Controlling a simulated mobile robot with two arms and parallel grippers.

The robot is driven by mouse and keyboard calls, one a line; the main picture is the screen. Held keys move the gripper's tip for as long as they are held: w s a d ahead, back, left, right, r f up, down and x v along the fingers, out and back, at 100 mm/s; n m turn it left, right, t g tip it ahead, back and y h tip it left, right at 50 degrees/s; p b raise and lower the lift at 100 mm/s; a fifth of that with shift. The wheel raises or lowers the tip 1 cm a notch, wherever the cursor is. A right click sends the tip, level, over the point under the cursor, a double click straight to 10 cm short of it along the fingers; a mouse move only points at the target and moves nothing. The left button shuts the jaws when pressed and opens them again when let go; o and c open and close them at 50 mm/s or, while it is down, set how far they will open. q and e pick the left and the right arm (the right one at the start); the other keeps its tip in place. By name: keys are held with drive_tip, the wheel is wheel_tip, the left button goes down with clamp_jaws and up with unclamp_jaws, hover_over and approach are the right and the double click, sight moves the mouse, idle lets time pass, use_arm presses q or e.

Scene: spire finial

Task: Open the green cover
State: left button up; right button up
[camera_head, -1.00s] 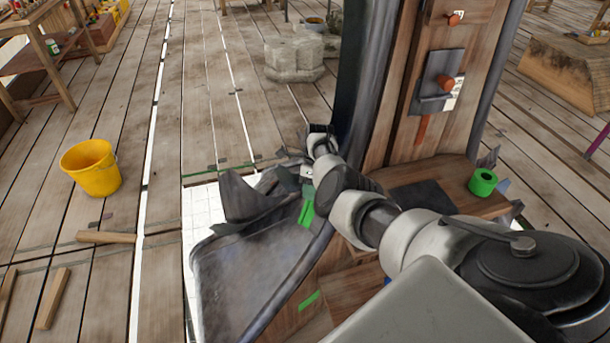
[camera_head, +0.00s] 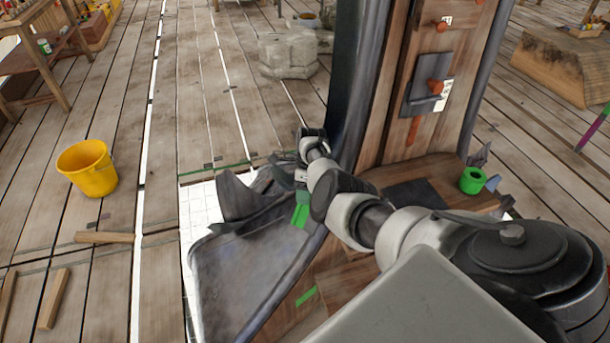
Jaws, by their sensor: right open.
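My right arm reaches from the lower right to the middle of the view. My right gripper (camera_head: 301,186) is small and partly hidden by its wrist; it is open beside the dark, curved metal sheet (camera_head: 245,275) at the spire's base. A bright green piece (camera_head: 300,215) shows just below the gripper; I cannot tell whether they touch. A green strip (camera_head: 306,296) lies on the wooden face lower down. A hollow green cylinder (camera_head: 472,181) stands on the wooden ledge at right. I cannot tell which green part is the cover. My left gripper is not in view.
The wooden spire post (camera_head: 398,120) with dark metal edges rises behind my arm. A yellow bucket (camera_head: 88,168) and loose wooden pieces (camera_head: 104,237) are on the plank floor at left. A stone block (camera_head: 287,55) stands behind. The floor between bucket and spire is mostly clear.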

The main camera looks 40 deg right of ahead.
drive_tip(key=shift+w+r, duration=0.1)
drive_tip(key=p+v, duration=0.1)
drive_tip(key=v, duration=0.9)
drive_tip(key=shift+d+r, duration=0.15)
drive_tip(key=shift+r, duration=0.15)
